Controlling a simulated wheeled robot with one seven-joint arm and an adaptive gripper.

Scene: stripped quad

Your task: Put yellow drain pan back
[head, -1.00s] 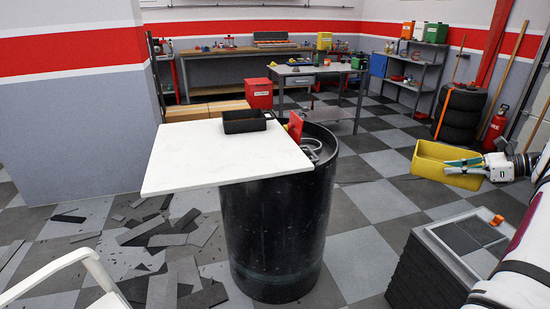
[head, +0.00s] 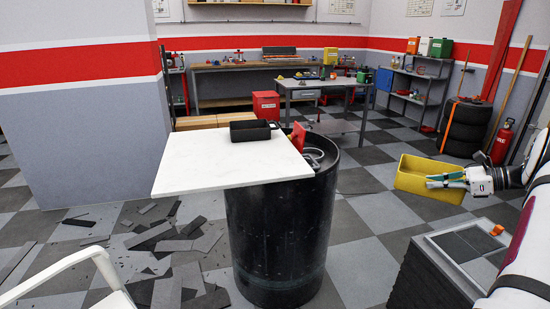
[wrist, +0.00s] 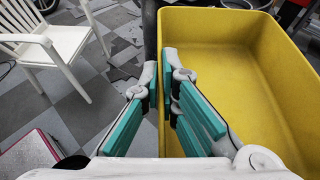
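The yellow drain pan (head: 418,174) is an open rectangular tub, held in the air at the right of the head view, above the floor and beyond the grey-topped black stack. My gripper (head: 447,180) is at its near right side. In the wrist view the pan (wrist: 240,50) fills the right half, with its inside empty. The teal fingers of my gripper (wrist: 164,98) are close together, one on each side of the pan's left wall, pinching it near the rim.
A black stack with a grey top (head: 465,255) stands below my arm. Broken dark tiles and a white chair (head: 75,270) are at left. Checkered floor is clear behind the barrel.

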